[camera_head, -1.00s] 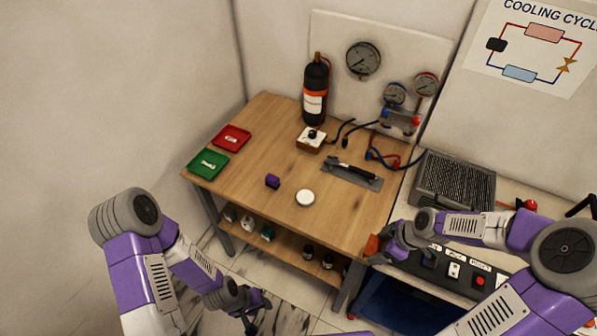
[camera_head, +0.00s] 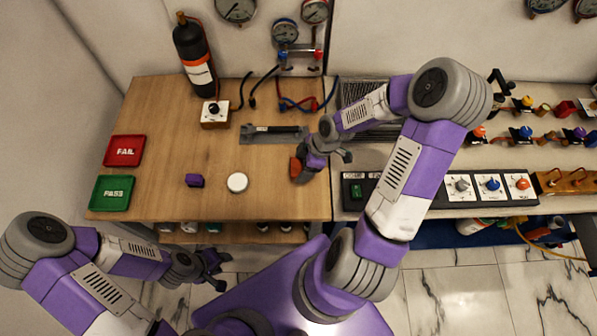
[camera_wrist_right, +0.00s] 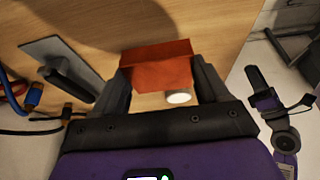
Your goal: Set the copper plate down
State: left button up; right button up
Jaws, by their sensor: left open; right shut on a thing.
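The copper plate (camera_head: 295,167) is a small orange-brown block. My right gripper (camera_head: 301,172) is shut on it near the right edge of the wooden table. In the right wrist view the copper plate (camera_wrist_right: 158,65) sits between the two dark fingers, over the wooden surface. I cannot tell whether it touches the table. My left gripper (camera_head: 213,268) is open and empty, low in front of the table's front edge.
A black bottle (camera_head: 195,55) stands behind. Bare wood lies around the disc.

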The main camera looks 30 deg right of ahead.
notch_tip(320, 180, down, 5)
jog(key=shift+w+b, duration=0.1)
jog(key=shift+b, duration=0.5)
jog(key=shift+r, duration=0.1)
jog(key=o, duration=1.4)
jog(key=p+v, duration=0.5)
jog(key=v, duration=0.7)
jog(key=shift+a, duration=0.1)
